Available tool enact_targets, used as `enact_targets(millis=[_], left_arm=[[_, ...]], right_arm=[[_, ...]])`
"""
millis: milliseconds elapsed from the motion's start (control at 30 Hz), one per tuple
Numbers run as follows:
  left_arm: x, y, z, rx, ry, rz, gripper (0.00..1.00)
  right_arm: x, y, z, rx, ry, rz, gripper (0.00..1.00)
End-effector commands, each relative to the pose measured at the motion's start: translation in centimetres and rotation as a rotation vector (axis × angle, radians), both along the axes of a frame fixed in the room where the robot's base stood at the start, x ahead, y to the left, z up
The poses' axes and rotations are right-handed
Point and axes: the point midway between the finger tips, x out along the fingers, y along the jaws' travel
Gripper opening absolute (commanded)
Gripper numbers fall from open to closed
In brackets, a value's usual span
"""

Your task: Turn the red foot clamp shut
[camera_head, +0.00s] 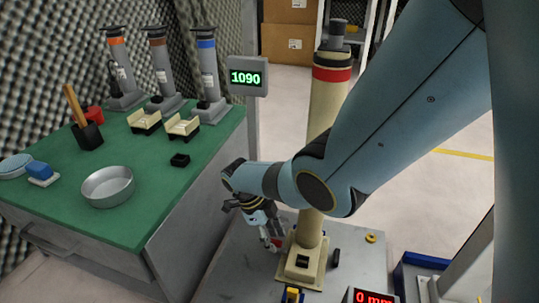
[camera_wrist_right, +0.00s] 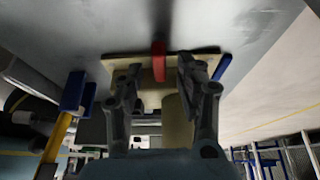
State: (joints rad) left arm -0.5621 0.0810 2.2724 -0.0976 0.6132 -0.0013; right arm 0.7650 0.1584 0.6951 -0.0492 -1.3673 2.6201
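The red foot clamp (camera_wrist_right: 158,62) shows in the right wrist view as a short upright bar at the edge of the cream foot plate (camera_wrist_right: 180,68). In the head view, a small bit of red (camera_head: 277,243) shows by my right gripper. My right gripper (camera_head: 268,242) is low on the left side of the cream column (camera_head: 325,110), by its foot. In the wrist view its two fingers (camera_wrist_right: 158,78) are spread, with the clamp between them and gaps on both sides; contact is not visible. My left gripper is not in view.
The column's square foot (camera_head: 303,270) stands on a grey plate (camera_head: 225,270). A yellow ring (camera_head: 371,238) and a display reading 0 mm (camera_head: 372,298) are to the right. A green-topped bench (camera_head: 135,215) with a metal bowl (camera_head: 108,187) is at left. My right arm covers much of the right side.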

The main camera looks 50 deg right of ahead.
Motion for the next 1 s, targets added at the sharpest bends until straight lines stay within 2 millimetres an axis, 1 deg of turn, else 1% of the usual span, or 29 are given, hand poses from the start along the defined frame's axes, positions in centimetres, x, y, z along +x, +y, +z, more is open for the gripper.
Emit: enact_targets(millis=[300, 433, 600, 1000], left_arm=[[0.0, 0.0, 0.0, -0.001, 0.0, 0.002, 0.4], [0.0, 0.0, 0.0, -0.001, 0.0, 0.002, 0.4], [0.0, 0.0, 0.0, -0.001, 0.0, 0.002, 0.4], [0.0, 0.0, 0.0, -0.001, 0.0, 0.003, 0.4]], right_arm=[[1.6, 0.8, 4.4, 0.001, -0.003, 0.0, 0.37], [2.1, 1.1, 5.7, 0.0, -0.001, 0.0, 0.37], [2.3, 1.2, 6.2, 0.0, 0.0, 0.0, 0.37], [2.3, 1.2, 6.2, 0.0, 0.0, 0.0, 0.37]])
